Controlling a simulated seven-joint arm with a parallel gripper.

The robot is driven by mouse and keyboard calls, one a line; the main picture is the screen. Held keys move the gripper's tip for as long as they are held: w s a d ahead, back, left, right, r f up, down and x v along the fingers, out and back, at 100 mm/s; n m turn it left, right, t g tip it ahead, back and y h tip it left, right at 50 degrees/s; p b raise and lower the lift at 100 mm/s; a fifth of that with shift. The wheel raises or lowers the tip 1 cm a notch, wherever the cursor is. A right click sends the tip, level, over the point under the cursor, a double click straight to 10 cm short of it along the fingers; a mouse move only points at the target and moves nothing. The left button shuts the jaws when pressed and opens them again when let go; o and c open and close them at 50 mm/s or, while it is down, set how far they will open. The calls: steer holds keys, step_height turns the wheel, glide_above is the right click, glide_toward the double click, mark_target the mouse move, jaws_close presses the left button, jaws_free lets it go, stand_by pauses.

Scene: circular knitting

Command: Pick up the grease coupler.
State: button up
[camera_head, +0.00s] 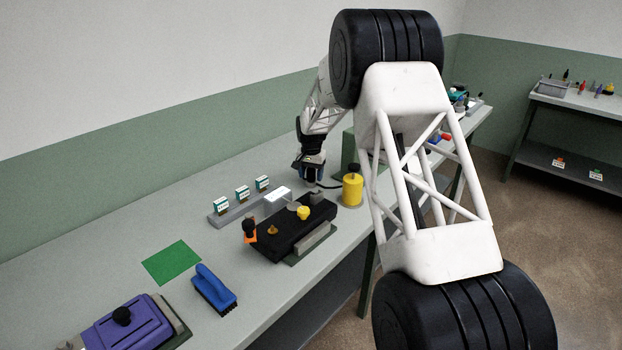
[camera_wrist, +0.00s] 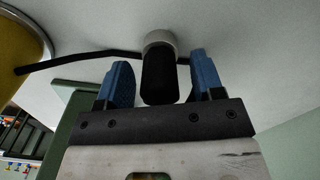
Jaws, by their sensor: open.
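The grease coupler (camera_wrist: 160,78), a black cylinder with a pale grey collar at its far end, shows in the wrist view between the two blue fingers of my gripper (camera_wrist: 160,66). The fingers are open, with a visible gap on each side of it. A black hose (camera_wrist: 90,58) runs from beside the coupler to the left, toward a yellow canister (camera_wrist: 22,52). In the head view my gripper (camera_head: 312,176) points down near the bench top, left of the yellow canister (camera_head: 352,190). The coupler cannot be made out there.
A green block (camera_head: 349,150) stands behind the canister. In front are a black machine (camera_head: 290,228) with a yellow knob, and a grey rail (camera_head: 235,211) with several small cards. A blue brush (camera_head: 214,290), a green mat (camera_head: 172,262) and a purple device (camera_head: 128,325) lie nearer.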

mark_target(311, 169)
steer(key=shift+f, duration=0.35)
stand_by(0.3)
steer(key=c, duration=1)
steer(key=shift+r, duration=0.1)
steer(key=shift+c, duration=0.2)
steer(key=shift+r, duration=4.95)
steer(key=shift+s+a, duration=0.1)
steer(key=shift+s+a+r, duration=0.2)
steer(key=shift+s+a, duration=0.15)
steer(key=shift+s, duration=0.1)
steer(key=s+a+r, duration=0.2)
steer(key=s+a, duration=0.1)
steer(key=s, duration=0.7)
steer(key=s+a+r, duration=0.2)
steer(key=s+a, duration=0.2)
steer(key=s, duration=0.6)
steer(key=s+a+r, duration=0.2)
steer(key=s+a, duration=0.2)
steer(key=s, duration=0.7)
steer(key=shift+a, duration=0.25)
